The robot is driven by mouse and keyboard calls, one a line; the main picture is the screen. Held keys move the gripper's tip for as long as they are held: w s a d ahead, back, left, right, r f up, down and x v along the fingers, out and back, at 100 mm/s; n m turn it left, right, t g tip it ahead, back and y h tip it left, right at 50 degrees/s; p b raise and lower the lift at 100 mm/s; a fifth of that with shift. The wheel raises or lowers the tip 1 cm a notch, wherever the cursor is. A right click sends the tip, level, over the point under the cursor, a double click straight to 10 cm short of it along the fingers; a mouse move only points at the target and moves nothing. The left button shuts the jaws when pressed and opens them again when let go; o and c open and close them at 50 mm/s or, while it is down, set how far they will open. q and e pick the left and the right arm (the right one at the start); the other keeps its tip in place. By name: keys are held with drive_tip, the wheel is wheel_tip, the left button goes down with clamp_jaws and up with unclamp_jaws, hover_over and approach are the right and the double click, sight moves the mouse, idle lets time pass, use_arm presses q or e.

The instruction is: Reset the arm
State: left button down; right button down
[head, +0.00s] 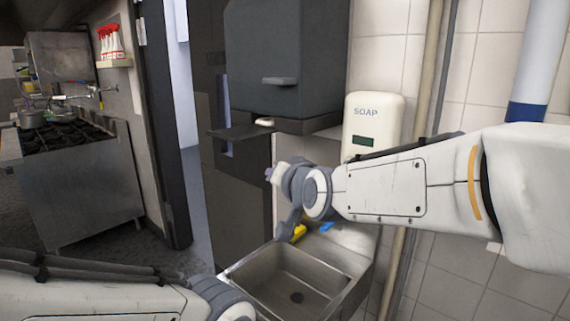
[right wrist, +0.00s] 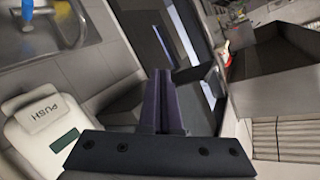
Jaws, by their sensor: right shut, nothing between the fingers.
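My right arm reaches in from the right side of the head view, over the back of the sink. Its gripper (head: 272,174) is small and partly hidden behind the wrist there. In the right wrist view the two dark fingers of the right gripper (right wrist: 165,100) are pressed together, with nothing held between them. My left arm lies along the bottom left of the head view. Its gripper is outside the picture.
A steel sink (head: 257,290) lies below the right arm, with a yellow item (head: 299,233) and a blue item (head: 327,227) at its back edge. A soap dispenser (head: 371,120) hangs on the tiled wall close behind the arm. A grey box-shaped unit (head: 285,50) is above.

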drive_tip(key=s+a+f+n+g, duration=0.2)
drive_tip(key=s+f+n+g, duration=0.25)
drive_tip(key=s+f, duration=0.5)
drive_tip(key=s+d+f+n+g+h+p, duration=0.1)
drive_tip(key=s+d+f+g, duration=0.3)
drive_tip(key=s, duration=0.7)
drive_tip(key=s+d+f+n+g+h+p, duration=0.1)
drive_tip(key=s+d+f+n+g+h, duration=0.2)
drive_tip(key=s+f, duration=0.4)
drive_tip(key=s+d+n+g, duration=0.1)
drive_tip(key=s+g, duration=0.1)
drive_tip(key=s, duration=0.3)
drive_tip(key=shift+d+h, duration=0.3)
drive_tip(key=shift+d, duration=0.1)
